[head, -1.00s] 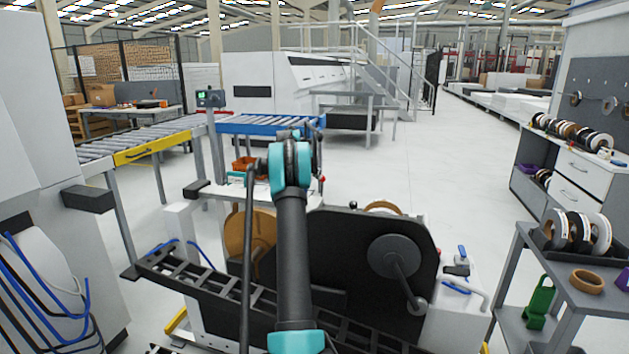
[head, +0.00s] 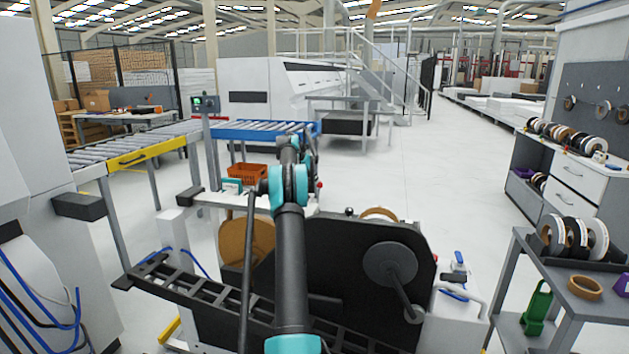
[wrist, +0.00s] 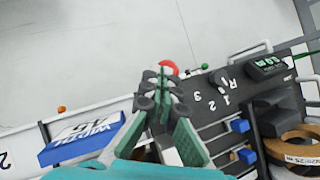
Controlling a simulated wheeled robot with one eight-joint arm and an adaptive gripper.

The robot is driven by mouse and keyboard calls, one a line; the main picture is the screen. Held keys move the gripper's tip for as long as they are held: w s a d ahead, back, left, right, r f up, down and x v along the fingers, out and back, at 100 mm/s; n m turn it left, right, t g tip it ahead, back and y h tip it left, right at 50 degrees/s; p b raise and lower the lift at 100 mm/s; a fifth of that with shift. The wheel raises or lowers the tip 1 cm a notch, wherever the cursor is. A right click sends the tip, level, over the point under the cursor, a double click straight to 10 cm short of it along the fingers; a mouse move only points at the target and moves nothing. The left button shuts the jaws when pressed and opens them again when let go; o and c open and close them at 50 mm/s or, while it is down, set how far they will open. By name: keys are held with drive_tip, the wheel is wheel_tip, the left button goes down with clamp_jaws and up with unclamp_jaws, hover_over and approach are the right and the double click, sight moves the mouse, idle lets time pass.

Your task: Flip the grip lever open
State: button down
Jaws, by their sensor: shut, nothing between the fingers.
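In the wrist view my gripper (wrist: 163,98), dark with green pads, is shut and empty over a dark panel (wrist: 215,98) marked 1, 2, 3. A red ball knob (wrist: 168,67) shows just beyond the fingertips, partly covered by them; whether they touch it is unclear. I cannot tell for certain which part is the grip lever. In the head view a small red knob (head: 320,185) sits right of my arm, which hides my gripper and part of the machine behind it.
In the wrist view a blue and white block (wrist: 82,138) lies left of the gripper, and blue clamps (wrist: 238,125) and a brown roll (wrist: 298,150) lie right. In the head view a black reel plate (head: 345,265), an orange crate (head: 246,172) and a trolley (head: 590,300) stand around; the aisle floor is clear.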

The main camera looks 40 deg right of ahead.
drive_tip(key=w+v, duration=0.1)
drive_tip(key=v, duration=1)
drive_tip(key=shift+s+a+r, duration=0.2)
drive_tip(key=shift+s+r, duration=0.25)
drive_tip(key=shift+s, duration=0.05)
drive_tip(key=shift+s, duration=0.1)
